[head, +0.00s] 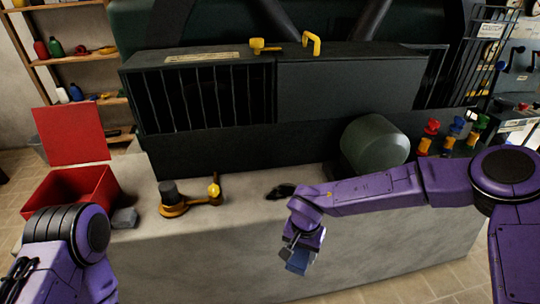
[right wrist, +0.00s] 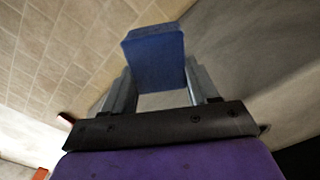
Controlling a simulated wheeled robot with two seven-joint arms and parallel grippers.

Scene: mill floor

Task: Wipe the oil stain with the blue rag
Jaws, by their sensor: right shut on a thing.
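The blue rag (head: 298,262) is a small block-like piece held in my right gripper (head: 296,245), in front of the concrete ledge. In the right wrist view the blue rag (right wrist: 153,58) sits between the two grey fingers of the right gripper (right wrist: 156,80). A dark patch (head: 280,191), which looks like the oil stain, lies on the ledge top, behind and slightly left of the right gripper; the right forearm passes close to its right side. My left arm shows at the lower left, but its gripper is not in view.
A green cylinder (head: 374,143) stands behind my right forearm. A dark machine (head: 345,90) closes the back.

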